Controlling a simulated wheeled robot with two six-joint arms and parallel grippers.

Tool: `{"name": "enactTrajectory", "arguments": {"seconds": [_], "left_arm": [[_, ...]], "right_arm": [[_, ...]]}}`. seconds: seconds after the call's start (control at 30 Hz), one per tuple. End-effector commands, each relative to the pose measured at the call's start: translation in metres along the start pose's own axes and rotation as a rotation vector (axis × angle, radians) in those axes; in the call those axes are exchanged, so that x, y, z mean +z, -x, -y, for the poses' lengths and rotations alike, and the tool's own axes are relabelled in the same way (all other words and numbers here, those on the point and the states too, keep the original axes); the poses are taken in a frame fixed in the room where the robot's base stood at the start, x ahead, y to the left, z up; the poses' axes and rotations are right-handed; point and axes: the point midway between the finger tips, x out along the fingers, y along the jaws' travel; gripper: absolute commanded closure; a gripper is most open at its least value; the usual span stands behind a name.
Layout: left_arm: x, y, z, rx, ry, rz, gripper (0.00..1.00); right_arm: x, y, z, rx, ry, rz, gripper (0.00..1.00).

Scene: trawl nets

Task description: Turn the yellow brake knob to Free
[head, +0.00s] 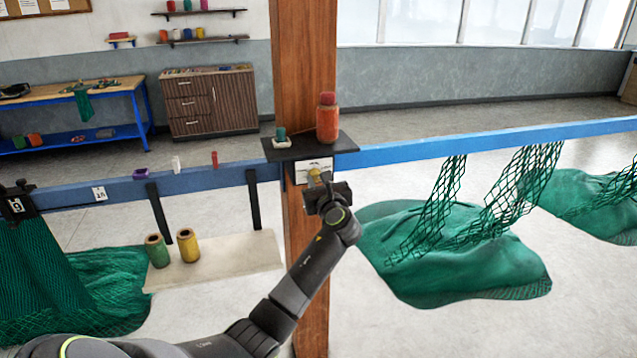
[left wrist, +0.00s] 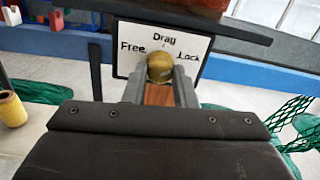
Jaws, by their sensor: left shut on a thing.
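The yellow brake knob (left wrist: 160,68) sits at the lower middle of a white label plate (left wrist: 130,50) in the left wrist view. The plate reads Free at left, Drag at top and Lock at right. In the head view the knob (head: 315,173) shows small on the plate (head: 305,165), on the wooden post under a dark shelf. My left gripper (left wrist: 160,82) is shut on the knob, a finger on each side; it also shows in the head view (head: 322,186). Which word the knob points to I cannot tell. My right gripper is in neither view.
A blue rail (head: 400,150) runs across both sides of the post (head: 306,60). Green nets (head: 455,250) hang to the right. A low board (head: 225,268) carries two spools at left.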

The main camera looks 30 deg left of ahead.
Motion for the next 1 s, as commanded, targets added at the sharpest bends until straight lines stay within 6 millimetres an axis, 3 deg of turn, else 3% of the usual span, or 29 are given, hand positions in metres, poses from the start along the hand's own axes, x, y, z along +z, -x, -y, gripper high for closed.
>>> {"name": "enactTrajectory", "arguments": {"seconds": [0.27,1.0], "left_arm": [[-0.002,0.000,0.000,-0.001,0.175,0.004,0.98],[-0.005,0.000,0.000,-0.001,0.875,0.023,0.98]], "right_arm": [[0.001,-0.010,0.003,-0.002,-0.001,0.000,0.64],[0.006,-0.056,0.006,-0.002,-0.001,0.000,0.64]]}}
